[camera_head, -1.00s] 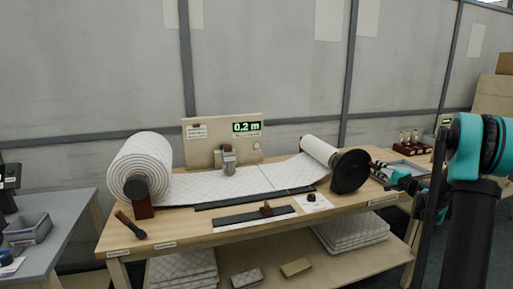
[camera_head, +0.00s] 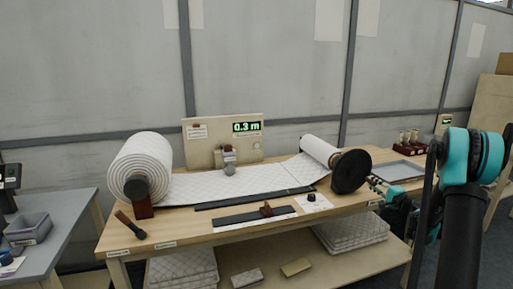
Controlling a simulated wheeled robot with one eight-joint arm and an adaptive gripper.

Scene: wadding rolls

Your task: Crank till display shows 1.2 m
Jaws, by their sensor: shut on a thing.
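The display (camera_head: 247,128) on the upright board behind the table reads 0.3 m. White quilted wadding (camera_head: 230,183) runs across the table from the large roll (camera_head: 142,165) at the left to the smaller take-up roll (camera_head: 319,149) at the right. The dark crank wheel (camera_head: 350,171) is at the near end of the take-up roll. My gripper (camera_head: 375,182) is at the right side of this wheel, shut on the crank handle. The handle itself is mostly hidden by the gripper and wheel.
A dark strip with a brown knob (camera_head: 266,209) and a dark-handled tool (camera_head: 130,224) lie along the front of the table. A grey tray (camera_head: 398,171) is at the back right. Folded wadding (camera_head: 352,234) lies on the shelf below.

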